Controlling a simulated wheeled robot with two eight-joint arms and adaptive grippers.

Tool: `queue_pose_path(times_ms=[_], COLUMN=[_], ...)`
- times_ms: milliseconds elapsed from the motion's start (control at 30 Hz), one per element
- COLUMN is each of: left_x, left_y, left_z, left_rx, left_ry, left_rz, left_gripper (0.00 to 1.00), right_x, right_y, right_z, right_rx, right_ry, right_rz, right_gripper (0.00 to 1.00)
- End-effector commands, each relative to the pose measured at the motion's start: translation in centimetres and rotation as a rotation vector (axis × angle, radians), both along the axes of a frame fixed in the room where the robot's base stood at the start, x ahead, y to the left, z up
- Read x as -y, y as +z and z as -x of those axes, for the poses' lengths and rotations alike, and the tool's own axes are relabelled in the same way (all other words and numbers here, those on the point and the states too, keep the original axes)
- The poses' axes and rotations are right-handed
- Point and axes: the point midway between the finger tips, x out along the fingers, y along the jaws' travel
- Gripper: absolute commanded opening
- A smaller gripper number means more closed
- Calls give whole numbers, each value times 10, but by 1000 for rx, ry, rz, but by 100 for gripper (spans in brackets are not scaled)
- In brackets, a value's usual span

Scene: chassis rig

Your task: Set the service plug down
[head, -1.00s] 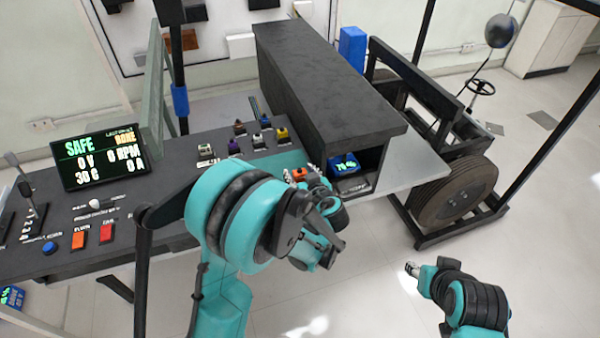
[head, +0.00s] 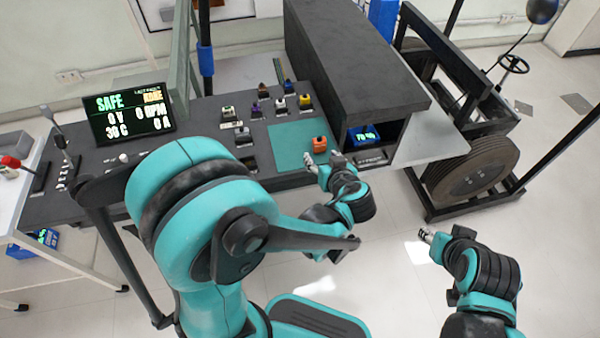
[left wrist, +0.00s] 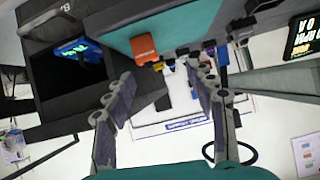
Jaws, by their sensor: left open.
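The service plug, which I take to be the orange block (head: 320,143), sits on the teal mat (head: 290,140) near the table's front edge, just left of the dark cabinet. My left gripper (head: 321,158) is open and empty in front of the plug, with a gap between them. In the left wrist view the orange plug (left wrist: 144,48) stands on the teal surface, beyond the spread fingers (left wrist: 162,75) and not between them. My right gripper (head: 428,236) is over the floor at the right, away from the table; its fingers are too small to read.
Several small coloured plugs (head: 281,104) stand on the table behind the mat. A dark cabinet (head: 350,65) with a blue-lit device (head: 362,136) in its opening is right of the mat. A screen (head: 128,112) reading SAFE stands at the left. A wheeled chassis (head: 470,165) is at the right.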

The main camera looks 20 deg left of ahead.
Motion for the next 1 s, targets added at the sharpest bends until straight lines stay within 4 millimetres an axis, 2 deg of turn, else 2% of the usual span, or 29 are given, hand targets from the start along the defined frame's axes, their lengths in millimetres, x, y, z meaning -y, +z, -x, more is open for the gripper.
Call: queue_pose_path(times_ms=[33,200,367,533,700,1000], left_x=[-15,-44,-54,-51,-46,-44], left_y=[5,16,28,38,45,47], left_z=[10,50,96,133,151,153], left_rx=[-64,-271,-378,-399,-383,-379], left_ry=[-13,-135,-284,-423,-501,-520], left_rz=[9,64,131,185,203,204], left_gripper=[55,55,55,55,55,55], right_x=[0,0,0,0,0,0], right_y=[0,0,0,0,0,0], right_z=[0,0,0,0,0,0], right_rx=[0,0,0,0,0,0], right_ry=[0,0,0,0,0,0], right_rz=[0,0,0,0,0,0], right_gripper=[40,40,40,40,40,40])
